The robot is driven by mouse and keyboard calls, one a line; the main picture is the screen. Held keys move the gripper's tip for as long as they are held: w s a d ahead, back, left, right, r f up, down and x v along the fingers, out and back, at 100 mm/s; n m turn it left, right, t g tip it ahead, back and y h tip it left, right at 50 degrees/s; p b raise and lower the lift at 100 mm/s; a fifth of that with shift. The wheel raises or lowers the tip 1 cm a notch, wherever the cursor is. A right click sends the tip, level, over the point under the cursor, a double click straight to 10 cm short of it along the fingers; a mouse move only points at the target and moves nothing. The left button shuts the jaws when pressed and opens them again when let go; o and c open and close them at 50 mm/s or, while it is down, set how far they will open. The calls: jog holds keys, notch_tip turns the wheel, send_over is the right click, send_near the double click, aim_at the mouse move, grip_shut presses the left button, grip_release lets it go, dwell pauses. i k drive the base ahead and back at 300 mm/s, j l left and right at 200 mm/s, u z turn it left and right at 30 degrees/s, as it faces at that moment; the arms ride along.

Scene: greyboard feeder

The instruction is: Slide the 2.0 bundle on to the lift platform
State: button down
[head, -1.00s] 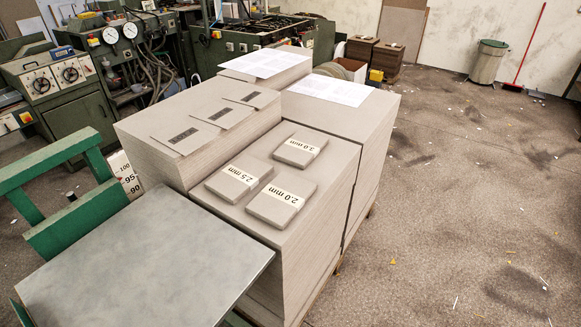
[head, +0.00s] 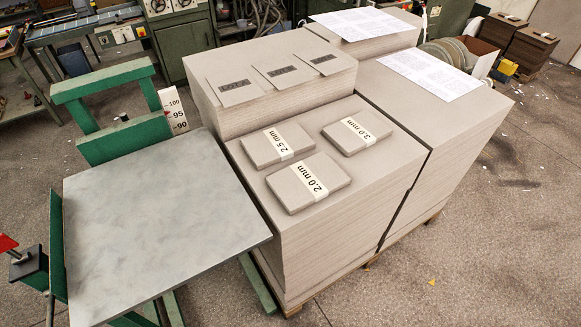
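The 2.0 mm bundle (head: 327,192) is a grey board block with a white paper band. It lies flat on the front stack of greyboard (head: 310,240), near the stack's front edge. The 2.5 mm bundle (head: 262,149) lies behind it to the left, and the 3.0 mm bundle (head: 341,139) lies behind it to the right. The lift platform (head: 150,230) is a bare grey metal plate on a green frame, left of the stack. Its right corner is close to the stack's left side. My gripper is not in view.
A taller greyboard stack (head: 215,112) with several labelled sheets stands behind the bundles. A height scale (head: 174,111) stands behind the platform by a green rail (head: 100,88). The stacks rest on a wooden pallet (head: 437,216). Floor at the right is mostly clear.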

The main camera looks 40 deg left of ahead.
aim_at(300, 185)
jog(key=i+u, duration=0.1)
jog(key=u, duration=0.4)
jog(key=i+l+u, duration=0.1)
jog(key=u, duration=0.4)
jog(key=i+l+u, duration=0.1)
jog(key=u, duration=0.4)
jog(key=l+u, duration=0.15)
jog(key=u, duration=0.35)
jog(key=i+l+u, duration=0.1)
jog(key=u, duration=0.4)
jog(key=i+l+u, duration=0.1)
jog(key=u, duration=0.35)
jog(key=i+l+u, duration=0.1)
jog(key=u, duration=0.4)
jog(key=l+u, duration=0.3)
jog(key=u, duration=0.15)
jog(key=l+u, duration=0.2)
jog(key=u, duration=0.25)
